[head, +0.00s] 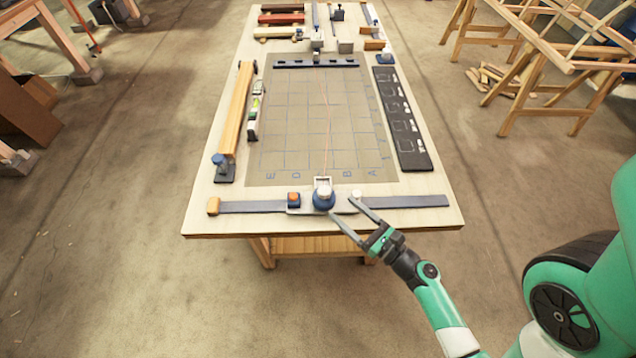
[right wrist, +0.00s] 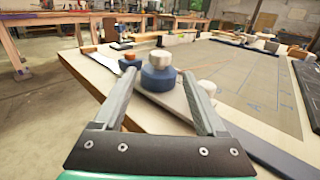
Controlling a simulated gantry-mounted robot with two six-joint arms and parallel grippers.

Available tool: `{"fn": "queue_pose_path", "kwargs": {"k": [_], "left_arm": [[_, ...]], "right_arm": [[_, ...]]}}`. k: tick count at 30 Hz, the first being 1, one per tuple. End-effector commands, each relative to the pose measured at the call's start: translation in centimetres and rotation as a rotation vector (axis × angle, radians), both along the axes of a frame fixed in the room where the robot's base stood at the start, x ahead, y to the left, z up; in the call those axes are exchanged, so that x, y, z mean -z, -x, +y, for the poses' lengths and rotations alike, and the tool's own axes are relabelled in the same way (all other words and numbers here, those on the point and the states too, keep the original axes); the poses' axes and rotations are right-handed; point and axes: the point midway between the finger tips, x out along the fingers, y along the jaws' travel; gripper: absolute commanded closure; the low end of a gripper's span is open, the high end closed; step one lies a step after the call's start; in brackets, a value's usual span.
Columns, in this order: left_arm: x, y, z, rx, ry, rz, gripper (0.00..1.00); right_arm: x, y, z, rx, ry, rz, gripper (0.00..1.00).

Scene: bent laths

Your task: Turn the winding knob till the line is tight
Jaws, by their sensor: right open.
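The winding knob (head: 323,196), blue with a pale top, sits on a carriage on the blue-grey rail at the table's near edge. The thin orange line (head: 327,120) runs from it up the gridded board towards the dark bar at the far end; I cannot tell how taut it is. My right gripper (head: 342,206) is open, just right of the knob, its fingers pointing at it. In the right wrist view the knob (right wrist: 158,75) shows between and beyond the fingertips, apart from them as far as I can see. My left gripper is out of view.
An orange button (head: 293,197) and a small white knob (head: 355,194) flank the winding knob on the rail (head: 400,202). A wooden bar (head: 236,110) and a level (head: 256,110) lie on the left. A black panel (head: 402,118) lies on the right.

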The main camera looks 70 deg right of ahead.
Motion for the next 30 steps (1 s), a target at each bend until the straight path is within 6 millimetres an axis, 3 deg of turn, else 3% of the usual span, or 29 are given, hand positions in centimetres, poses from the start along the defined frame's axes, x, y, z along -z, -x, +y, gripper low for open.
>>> {"fn": "queue_pose_path", "kwargs": {"k": [5,18,30], "left_arm": [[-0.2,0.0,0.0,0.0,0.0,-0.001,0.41],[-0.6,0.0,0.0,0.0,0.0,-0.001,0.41],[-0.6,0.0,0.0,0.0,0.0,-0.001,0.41]], "right_arm": [[-0.1,-1.5,-0.6,-0.005,0.006,0.001,0.27],[-0.1,-9.7,-4.0,-0.003,0.006,0.003,0.27],[0.0,-10.8,-4.5,0.0,0.006,0.005,0.28]]}}
